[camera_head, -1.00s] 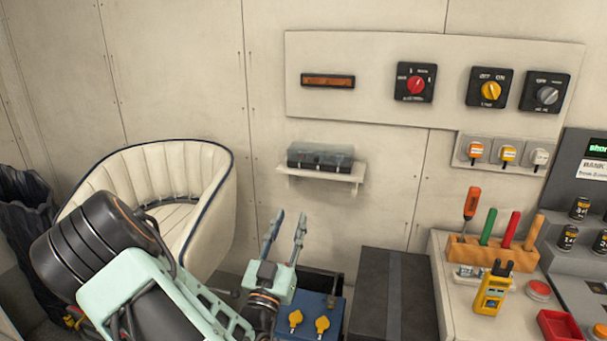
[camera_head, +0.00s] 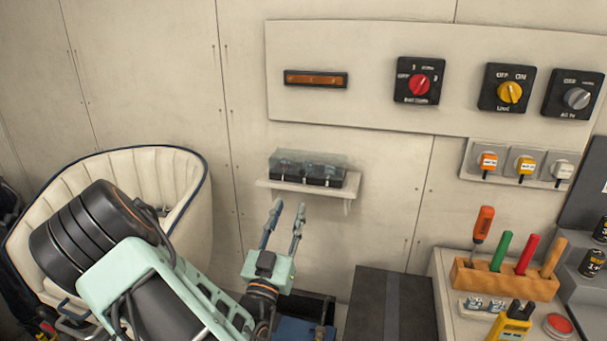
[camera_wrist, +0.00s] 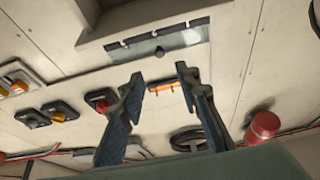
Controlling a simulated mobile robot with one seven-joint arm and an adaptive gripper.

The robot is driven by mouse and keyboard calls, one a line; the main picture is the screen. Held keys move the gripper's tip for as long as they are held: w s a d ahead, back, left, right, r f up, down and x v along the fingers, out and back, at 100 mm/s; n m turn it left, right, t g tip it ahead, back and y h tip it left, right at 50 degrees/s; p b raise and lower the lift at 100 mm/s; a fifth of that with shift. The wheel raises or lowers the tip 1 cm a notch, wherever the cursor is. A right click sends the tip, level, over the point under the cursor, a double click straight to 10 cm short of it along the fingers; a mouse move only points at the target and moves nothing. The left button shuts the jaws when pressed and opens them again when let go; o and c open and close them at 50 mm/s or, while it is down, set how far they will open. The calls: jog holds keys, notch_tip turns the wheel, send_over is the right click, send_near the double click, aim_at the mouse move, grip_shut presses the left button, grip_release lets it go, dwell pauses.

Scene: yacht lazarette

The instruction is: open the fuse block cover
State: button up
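The fuse block (camera_head: 308,172) sits on a small white wall shelf (camera_head: 282,186), under a clear, smoky cover (camera_head: 308,160) that lies shut over it. My gripper (camera_head: 287,206) is just below the shelf, its two fingers pointing up, apart and empty. In the wrist view my gripper (camera_wrist: 156,82) also shows open, with nothing between the fingers. The underside of the shelf and a glassy strip (camera_wrist: 160,45), which looks like the cover, show beyond the fingertips there. I see no contact between fingers and cover.
Above the shelf, a wall panel (camera_head: 370,112) carries an amber indicator (camera_head: 315,79) and rotary switches, including a red one (camera_head: 419,84). A cream seat (camera_head: 120,175) is at the left. A dark box (camera_head: 385,305) and a tool rack (camera_head: 505,280) stand to the right.

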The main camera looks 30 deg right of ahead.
aim_at(302, 173)
jog(key=p+x, duration=0.2)
jog(key=x, duration=0.9)
jog(key=shift+c, duration=0.7)
grip_shut()
